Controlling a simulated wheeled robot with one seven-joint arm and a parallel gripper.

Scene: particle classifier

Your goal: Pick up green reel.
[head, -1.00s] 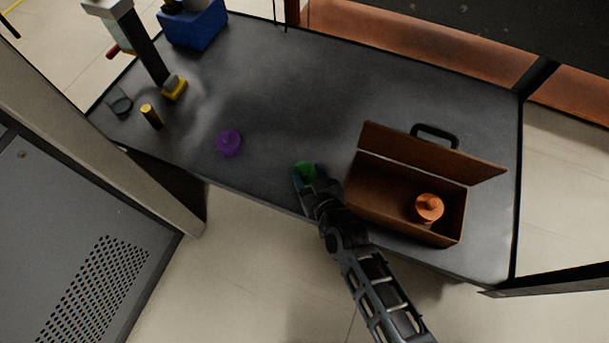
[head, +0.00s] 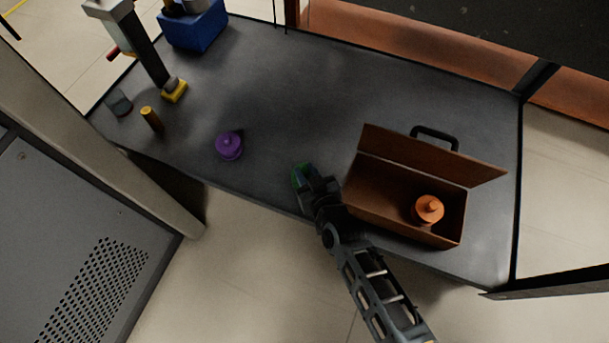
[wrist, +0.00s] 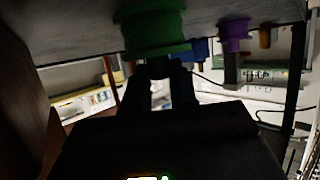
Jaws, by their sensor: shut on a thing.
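The green reel (head: 299,174) is at the front middle of the dark table, left of the brown box. My gripper (head: 302,180) is shut on it and covers most of it in the head view. The wrist view is upside down, with the tabletop along the top. There the green reel (wrist: 152,30) shows a wide flange, and my gripper's fingers (wrist: 160,68) meet its narrow end. I cannot tell whether the reel touches the table or is slightly above it.
An open brown box (head: 375,199) with an orange reel (head: 428,210) inside stands right of my gripper. A purple reel (head: 229,145) stands to the left. The table's back middle is clear.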

